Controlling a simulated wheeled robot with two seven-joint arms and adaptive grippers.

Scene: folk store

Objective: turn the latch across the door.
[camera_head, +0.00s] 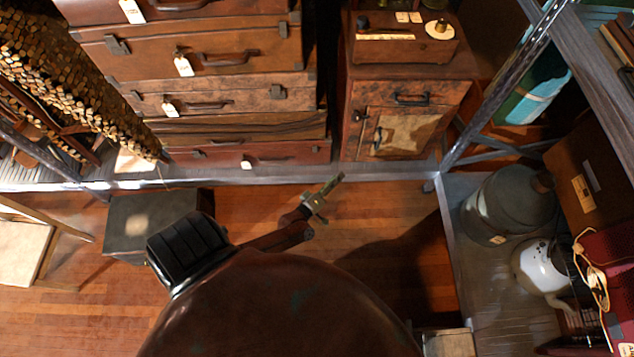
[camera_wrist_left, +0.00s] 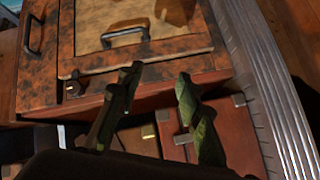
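A small wooden cabinet (camera_head: 352,92) stands at the back. Its door (camera_head: 418,122) has a pale worn panel and a dark handle (camera_head: 377,141). The small latch (camera_head: 358,116) sits at the door's upper left corner; its exact angle is hard to tell. In the left wrist view the latch (camera_wrist_left: 72,88) is a dark piece at the door's corner, left of the fingers, and the door handle (camera_wrist_left: 125,34) is above. My left gripper (camera_head: 324,197) is in front of the cabinet, apart from it. Its fingers (camera_wrist_left: 158,108) are spread and empty. My right gripper is not in view.
Stacked suitcases (camera_head: 205,95) stand left of the cabinet, and a box (camera_head: 405,45) sits on top of it. A metal shelf post (camera_head: 505,80) rises at right. A grey container (camera_head: 510,205) and white pot (camera_head: 538,265) stand at the right. Floor in front is open.

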